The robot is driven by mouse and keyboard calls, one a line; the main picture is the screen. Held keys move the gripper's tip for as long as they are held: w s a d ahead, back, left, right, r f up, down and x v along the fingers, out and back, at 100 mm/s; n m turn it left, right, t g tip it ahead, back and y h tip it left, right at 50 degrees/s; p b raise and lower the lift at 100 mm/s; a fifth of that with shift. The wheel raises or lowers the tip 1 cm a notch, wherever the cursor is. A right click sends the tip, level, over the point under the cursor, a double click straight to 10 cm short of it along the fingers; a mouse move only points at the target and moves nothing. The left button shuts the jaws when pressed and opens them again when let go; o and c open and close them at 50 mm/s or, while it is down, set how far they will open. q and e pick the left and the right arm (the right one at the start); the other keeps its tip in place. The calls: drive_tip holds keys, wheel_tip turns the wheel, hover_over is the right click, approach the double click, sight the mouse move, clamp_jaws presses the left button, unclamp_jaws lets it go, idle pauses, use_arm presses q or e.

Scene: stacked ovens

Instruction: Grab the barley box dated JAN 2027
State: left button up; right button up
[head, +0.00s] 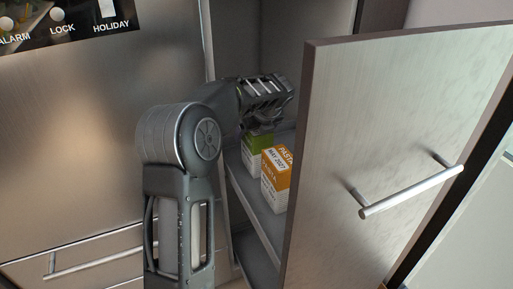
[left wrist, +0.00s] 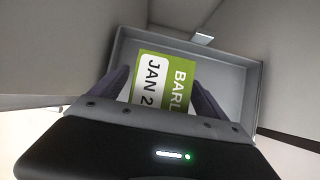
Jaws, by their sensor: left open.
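The green and white barley box (head: 254,158) stands on a shelf inside the open cabinet, behind the orange box. In the left wrist view the barley box (left wrist: 165,82) shows its green top with "BARL" and a white label reading "JAN 2"; the rest is hidden by my gripper body. My left gripper (head: 262,127) is over the barley box, pointing down. In the left wrist view its open fingers (left wrist: 163,93) are on either side of the box; I cannot tell whether they touch it. My right gripper is not in view.
An orange and white pasta box (head: 276,178) with a date label stands on the shelf (head: 248,186) nearer the front. The open cabinet door (head: 390,140) with its bar handle (head: 412,192) stands close on the right. A steel appliance front (head: 80,130) is on the left.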

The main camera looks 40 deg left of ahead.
use_arm(q)
clamp_jaws()
idle(0.9)
drive_tip(key=shift+r, duration=0.1)
